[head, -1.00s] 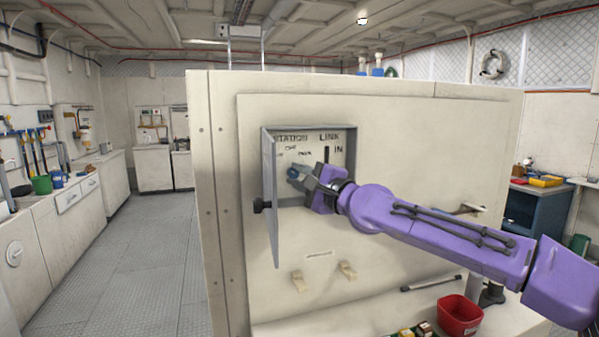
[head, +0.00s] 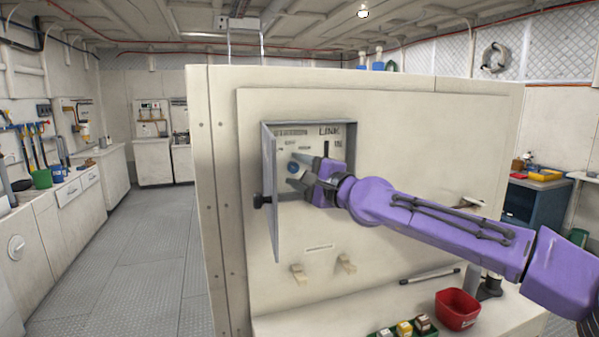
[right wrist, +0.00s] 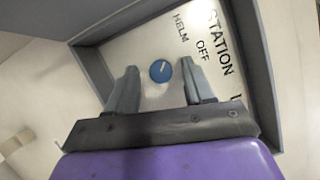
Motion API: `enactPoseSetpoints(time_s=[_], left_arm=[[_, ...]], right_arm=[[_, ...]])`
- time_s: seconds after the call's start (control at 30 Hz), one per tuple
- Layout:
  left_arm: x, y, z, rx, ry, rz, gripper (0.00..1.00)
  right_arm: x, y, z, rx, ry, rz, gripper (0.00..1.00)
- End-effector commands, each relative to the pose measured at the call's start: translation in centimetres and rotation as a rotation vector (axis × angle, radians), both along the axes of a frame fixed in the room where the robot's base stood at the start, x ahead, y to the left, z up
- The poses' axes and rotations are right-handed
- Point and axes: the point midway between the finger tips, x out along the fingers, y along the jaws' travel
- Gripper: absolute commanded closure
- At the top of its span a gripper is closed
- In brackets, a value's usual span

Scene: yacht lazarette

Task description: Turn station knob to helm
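The blue round station knob (head: 292,168) sits on the panel inside the open grey wall box (head: 352,140). In the right wrist view the knob (right wrist: 160,71) has a white mark pointing up and right, toward the HELM and OFF labels; I cannot tell exactly which it meets. My right gripper (head: 297,171) is open in front of the panel. In the right wrist view its fingers (right wrist: 160,88) stand apart on either side of the knob, with clear gaps and no contact visible. My left gripper is not in view.
The box door (head: 270,195) stands open on the left, close to my right gripper. A LINK slot with an IN label (head: 338,143) is right of the knob, partly behind the gripper. A red bin (head: 457,310) and small blocks sit on the ledge below.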

Motion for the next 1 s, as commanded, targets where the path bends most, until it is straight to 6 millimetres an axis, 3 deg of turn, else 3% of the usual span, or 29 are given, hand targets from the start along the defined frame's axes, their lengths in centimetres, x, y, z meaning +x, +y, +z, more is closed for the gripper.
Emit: enactPoseSetpoints(time_s=[0.17,0.4,0.6,1.0], left_arm=[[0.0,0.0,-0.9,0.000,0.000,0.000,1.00],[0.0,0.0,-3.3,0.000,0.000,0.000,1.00],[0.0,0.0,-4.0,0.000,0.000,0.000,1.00],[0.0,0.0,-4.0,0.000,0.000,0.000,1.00]], right_arm=[[-0.9,-0.9,-0.3,-0.001,-0.003,-0.001,0.48],[-5.3,-4.5,-0.9,0.002,-0.003,-0.002,0.48],[-7.7,-6.4,-1.1,0.000,-0.001,0.000,0.48],[-8.1,-6.7,-1.0,0.000,0.000,0.000,0.48]])
